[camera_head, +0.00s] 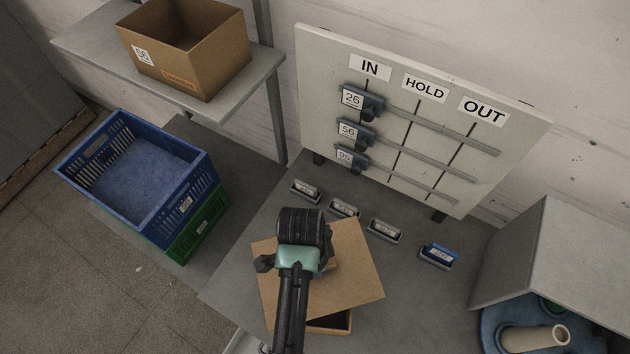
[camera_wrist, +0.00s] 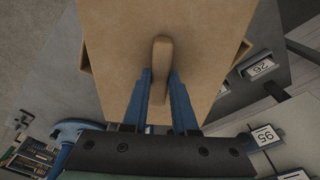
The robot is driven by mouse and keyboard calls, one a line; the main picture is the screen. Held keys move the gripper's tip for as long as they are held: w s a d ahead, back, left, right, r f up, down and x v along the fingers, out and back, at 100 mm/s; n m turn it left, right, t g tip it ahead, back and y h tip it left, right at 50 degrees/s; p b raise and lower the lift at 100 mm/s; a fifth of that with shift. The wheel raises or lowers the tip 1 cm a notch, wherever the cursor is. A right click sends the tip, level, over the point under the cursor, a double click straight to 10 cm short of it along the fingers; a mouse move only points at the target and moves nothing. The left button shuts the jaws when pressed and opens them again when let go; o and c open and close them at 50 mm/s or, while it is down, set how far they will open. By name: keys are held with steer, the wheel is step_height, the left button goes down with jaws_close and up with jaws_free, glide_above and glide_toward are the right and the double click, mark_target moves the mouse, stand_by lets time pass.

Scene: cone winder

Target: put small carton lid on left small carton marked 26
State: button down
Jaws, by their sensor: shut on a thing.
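The small carton lid is a flat brown square panel (camera_head: 355,275) at the front of the table. In the wrist view the lid (camera_wrist: 115,35) fills the upper middle, with a raised handle bar (camera_wrist: 162,50). My gripper (camera_wrist: 161,80) is shut on that handle; in the head view my wrist hides the fingers. A brown open box (camera_head: 335,323) shows partly under the lid, turned relative to it; whether they touch I cannot tell. Its marking is hidden.
Several small labelled holders (camera_head: 383,231) line the table behind the lid. A board (camera_head: 420,110) marked IN, HOLD and OUT stands behind, with tags 26, 56 and 95. A blue crate (camera_head: 140,175) on a green one stands left. A grey machine (camera_head: 545,260) is at right.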

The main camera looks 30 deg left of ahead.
steer(key=shift+f, duration=0.9)
steer(key=shift+f, duration=0.1)
steer(key=c, duration=0.7)
jaws_free()
step_height(320, 180, up, 12)
steer(key=shift+s+a, duration=0.4)
